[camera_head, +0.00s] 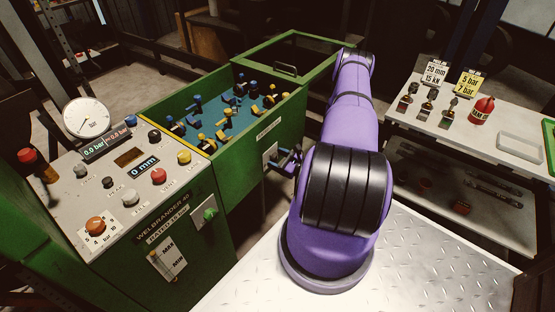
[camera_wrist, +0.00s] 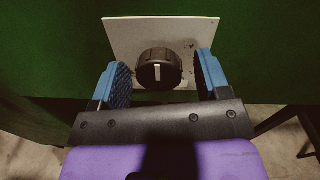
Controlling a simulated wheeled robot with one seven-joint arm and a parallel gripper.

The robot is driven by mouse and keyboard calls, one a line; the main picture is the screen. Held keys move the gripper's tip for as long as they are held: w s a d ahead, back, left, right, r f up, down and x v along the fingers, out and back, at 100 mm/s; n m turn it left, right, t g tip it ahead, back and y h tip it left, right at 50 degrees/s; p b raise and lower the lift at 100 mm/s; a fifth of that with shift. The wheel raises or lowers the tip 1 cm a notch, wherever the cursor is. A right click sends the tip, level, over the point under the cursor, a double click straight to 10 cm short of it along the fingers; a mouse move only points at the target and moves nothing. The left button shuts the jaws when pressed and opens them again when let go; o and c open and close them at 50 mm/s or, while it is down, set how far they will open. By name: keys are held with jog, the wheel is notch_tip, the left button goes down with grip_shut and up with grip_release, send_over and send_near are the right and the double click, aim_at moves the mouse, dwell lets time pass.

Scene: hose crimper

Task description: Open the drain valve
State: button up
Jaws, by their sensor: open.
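In the wrist view a black ribbed knob (camera_wrist: 159,68), which looks like the drain valve's handle, sits on a pale plate (camera_wrist: 125,32) fixed to a green panel. A white mark on the knob stands upright. My gripper (camera_wrist: 162,80) is open, with one blue-padded finger on each side of the knob and a visible gap at both sides. In the head view my gripper (camera_head: 284,160) is by the plate (camera_head: 269,154) on the green cabinet's side, and the knob is hard to make out there. No valve label is readable.
The crimper's control panel (camera_head: 128,172) stands at left, with a gauge (camera_head: 87,118), buttons and a green knob (camera_head: 209,214) on its front. An open green bin (camera_head: 250,150) holds several fittings.

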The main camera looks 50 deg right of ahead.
jog(key=c, duration=0.9)
jog(key=shift+c, duration=0.2)
jog(key=shift+m, duration=0.4)
jog(key=m, duration=0.3)
jog(key=shift+m, duration=0.4)
jog(key=m, duration=0.4)
jog(key=shift+m, duration=0.3)
jog(key=m, duration=0.4)
jog(key=shift+m+t+h, duration=0.3)
jog(key=shift+f+m+h, duration=0.1)
jog(key=shift+m+h, duration=0.3)
jog(key=shift+m, duration=2)
